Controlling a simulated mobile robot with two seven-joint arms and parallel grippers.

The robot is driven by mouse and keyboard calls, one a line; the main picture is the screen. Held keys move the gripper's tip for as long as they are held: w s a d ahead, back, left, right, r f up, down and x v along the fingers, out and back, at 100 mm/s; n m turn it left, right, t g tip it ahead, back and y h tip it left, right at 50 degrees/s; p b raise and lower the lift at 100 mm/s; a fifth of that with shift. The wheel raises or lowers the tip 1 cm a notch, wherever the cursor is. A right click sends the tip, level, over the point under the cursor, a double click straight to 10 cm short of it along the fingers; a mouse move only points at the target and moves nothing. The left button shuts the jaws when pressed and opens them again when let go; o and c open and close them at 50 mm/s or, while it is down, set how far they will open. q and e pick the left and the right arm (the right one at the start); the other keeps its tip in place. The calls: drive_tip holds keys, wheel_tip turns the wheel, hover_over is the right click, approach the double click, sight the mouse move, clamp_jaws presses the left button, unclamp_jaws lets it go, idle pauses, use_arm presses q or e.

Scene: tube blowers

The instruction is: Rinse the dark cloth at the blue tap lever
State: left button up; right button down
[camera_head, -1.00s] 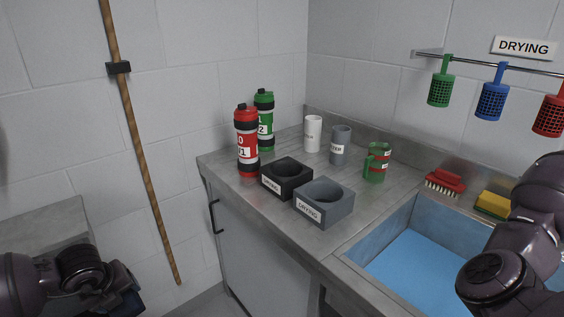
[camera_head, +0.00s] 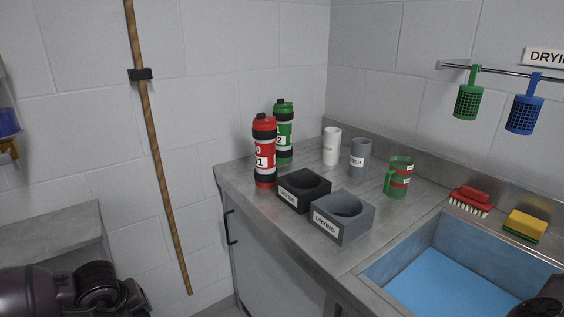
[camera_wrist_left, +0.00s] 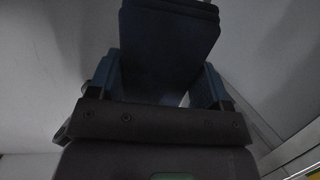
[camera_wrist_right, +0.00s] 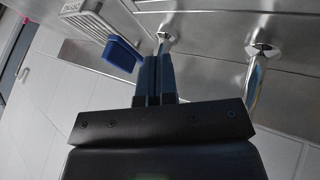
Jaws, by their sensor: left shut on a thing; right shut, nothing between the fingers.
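The dark cloth (camera_wrist_left: 168,35) is a folded navy block in the left wrist view. My left gripper (camera_wrist_left: 160,88) is shut on it, with a finger on each side. In the head view only part of my left arm shows at the lower left; the cloth is out of sight there. My right gripper (camera_wrist_right: 160,62) is shut and empty in the right wrist view. A blue piece that looks like the tap lever (camera_wrist_right: 122,53) is just left of its fingertips; I cannot tell whether they touch. The lever is not visible in the head view.
The sink (camera_head: 440,282) with a blue inside is at the lower right. A red brush (camera_head: 470,199) and yellow sponge (camera_head: 525,226) lie behind it. Bottles, cups and two holders stand on the counter (camera_head: 335,262). Chrome pipes (camera_wrist_right: 257,80) are near my right gripper.

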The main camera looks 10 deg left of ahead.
use_arm(q)
drive_tip(key=shift+r, duration=0.2)
use_arm(e)
drive_tip(key=shift+s+d+r, duration=0.25)
drive_tip(key=shift+s+d, duration=0.8)
drive_tip(key=shift+s, duration=0.05)
